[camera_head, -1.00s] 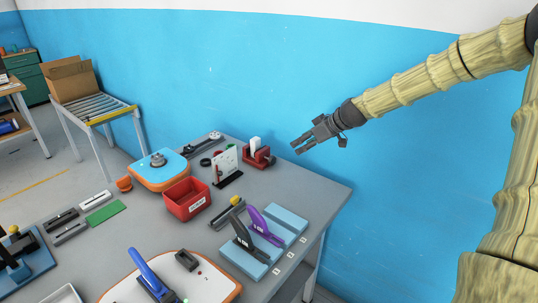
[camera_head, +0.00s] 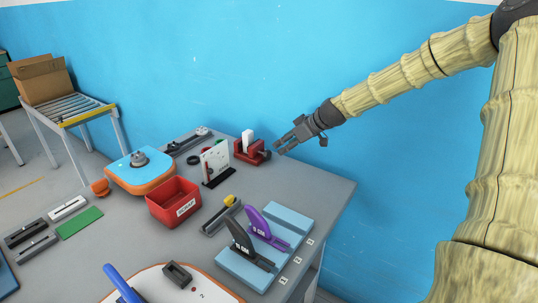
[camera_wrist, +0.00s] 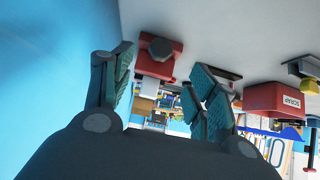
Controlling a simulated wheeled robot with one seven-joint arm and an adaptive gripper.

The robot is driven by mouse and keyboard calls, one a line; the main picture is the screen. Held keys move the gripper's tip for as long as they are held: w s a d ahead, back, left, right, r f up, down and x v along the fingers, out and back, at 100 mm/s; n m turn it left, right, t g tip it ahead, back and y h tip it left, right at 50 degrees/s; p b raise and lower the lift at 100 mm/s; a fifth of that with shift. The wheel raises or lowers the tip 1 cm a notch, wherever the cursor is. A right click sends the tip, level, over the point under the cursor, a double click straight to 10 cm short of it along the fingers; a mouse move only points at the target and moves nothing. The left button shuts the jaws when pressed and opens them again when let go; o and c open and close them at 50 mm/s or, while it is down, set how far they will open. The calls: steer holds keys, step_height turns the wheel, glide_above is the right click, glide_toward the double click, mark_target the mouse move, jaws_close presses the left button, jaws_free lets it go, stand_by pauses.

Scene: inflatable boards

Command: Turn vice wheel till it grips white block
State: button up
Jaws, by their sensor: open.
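The red vice (camera_head: 252,156) stands at the far right part of the grey table. A white block (camera_head: 247,138) stands upright in it; I cannot tell whether the jaws touch it. The dark vice wheel (camera_head: 266,154) is on the vice's right side. My gripper (camera_head: 281,147) is open and empty, just right of the wheel and apart from it. In the wrist view my gripper's fingers (camera_wrist: 160,72) are spread, with the red vice (camera_wrist: 155,68) and its dark wheel (camera_wrist: 161,48) showing ahead between them.
A white panel on a dark base (camera_head: 216,162) stands left of the vice. A red bin (camera_head: 173,203) and a blue-orange board (camera_head: 140,170) are farther left. Purple and dark handled tools stand on pale blue blocks (camera_head: 288,218) in front. The blue wall is close behind.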

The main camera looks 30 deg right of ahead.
mark_target(269, 153)
steer(key=shift+p+x, duration=0.3)
steer(key=shift+x, duration=4.7)
steer(key=shift+c, duration=0.5)
steer(key=c, duration=0.9)
